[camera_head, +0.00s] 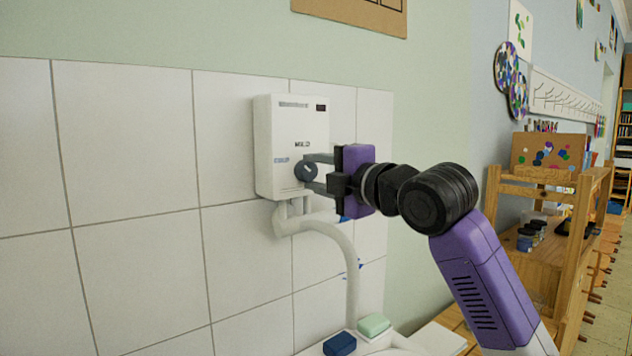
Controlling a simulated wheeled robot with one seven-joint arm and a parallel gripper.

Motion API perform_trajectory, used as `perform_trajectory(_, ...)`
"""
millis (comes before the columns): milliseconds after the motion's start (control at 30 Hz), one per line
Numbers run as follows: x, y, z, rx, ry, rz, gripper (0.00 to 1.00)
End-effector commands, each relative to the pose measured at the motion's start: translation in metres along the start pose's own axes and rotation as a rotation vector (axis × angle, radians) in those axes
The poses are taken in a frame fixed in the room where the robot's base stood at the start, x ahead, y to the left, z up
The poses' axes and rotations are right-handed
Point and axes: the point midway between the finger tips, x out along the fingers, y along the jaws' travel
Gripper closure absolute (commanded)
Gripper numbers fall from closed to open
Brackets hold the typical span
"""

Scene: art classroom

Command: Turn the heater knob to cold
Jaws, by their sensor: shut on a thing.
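A white heater (277,143) hangs on the tiled wall, with a small dark display at its top right and the word "MILD" on its front. Its round dark knob (304,172) is low on the front. A small blue mark sits to the knob's left. My gripper (312,172) reaches in from the right, with one finger above and one below the knob, and is shut on it. The knob is partly hidden by the fingers, and its pointer is too small to read.
A white curved pipe (345,250) runs below the heater to a sink. A blue block (339,344) and a pale green block (374,325) lie on the sink's edge. A wooden shelf (560,180) with jars and a box stands at the right.

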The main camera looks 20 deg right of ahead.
Motion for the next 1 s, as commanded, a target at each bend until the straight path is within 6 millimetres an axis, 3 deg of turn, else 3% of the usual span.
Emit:
perform_trajectory(400, 0.0002, -0.0026, -0.0008, -0.196, 0.002, -0.005, 1.00)
perform_trajectory(967, 0.0004, -0.0021, -0.0012, -0.225, 0.003, -0.005, 1.00)
perform_trajectory(1000, 0.0004, -0.0022, -0.0013, -0.225, 0.003, -0.005, 0.58)
